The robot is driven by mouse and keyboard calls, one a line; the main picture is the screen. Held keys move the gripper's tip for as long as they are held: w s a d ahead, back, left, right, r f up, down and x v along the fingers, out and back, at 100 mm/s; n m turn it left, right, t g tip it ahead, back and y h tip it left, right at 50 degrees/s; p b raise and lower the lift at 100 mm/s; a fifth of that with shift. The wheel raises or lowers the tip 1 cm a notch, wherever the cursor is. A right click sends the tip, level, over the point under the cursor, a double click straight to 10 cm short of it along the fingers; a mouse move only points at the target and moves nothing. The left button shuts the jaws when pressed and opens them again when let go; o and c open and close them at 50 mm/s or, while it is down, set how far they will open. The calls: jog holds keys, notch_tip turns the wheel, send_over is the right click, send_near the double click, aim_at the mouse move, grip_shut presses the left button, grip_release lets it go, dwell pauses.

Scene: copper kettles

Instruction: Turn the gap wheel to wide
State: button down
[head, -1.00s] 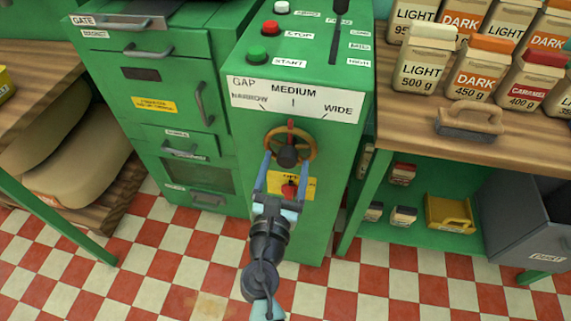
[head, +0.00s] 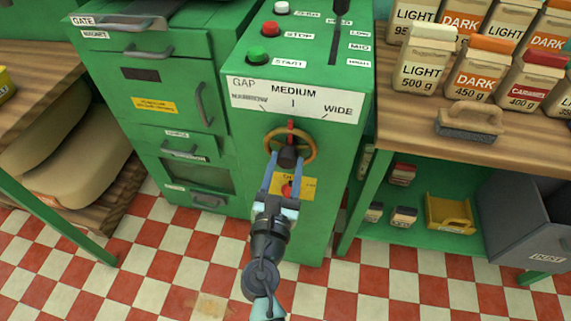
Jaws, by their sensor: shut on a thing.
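The gap wheel (head: 310,146) is a brass-coloured ring with a dark hub and a red pointer (head: 290,128) on the front of the green machine. The pointer stands upright, under MEDIUM on the white gap label (head: 292,100). NARROW is printed at the label's left and WIDE at its right. My gripper (head: 287,157) reaches up from below, its two blue fingers on either side of the dark hub and shut on it. The fingertips hide part of the wheel's lower half and hub.
A yellow plate with a red knob (head: 288,189) sits just below the wheel, partly behind my gripper. Green START (head: 257,56) and red STOP (head: 270,28) buttons are on the machine's top. A wooden counter (head: 420,135) with bags and a brush stands to the right.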

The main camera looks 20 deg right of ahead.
jog(key=shift+f+m, duration=0.1)
jog(key=shift+m, duration=0.2)
jog(key=m+b, duration=0.2)
jog(key=shift+m, duration=0.4)
jog(key=shift+m+b, duration=1.05)
jog(key=shift+m, duration=1.15)
jog(key=shift+c, duration=1.5)
grip_release()
jog(key=v, duration=1.3)
jog(key=shift+f, duration=0.1)
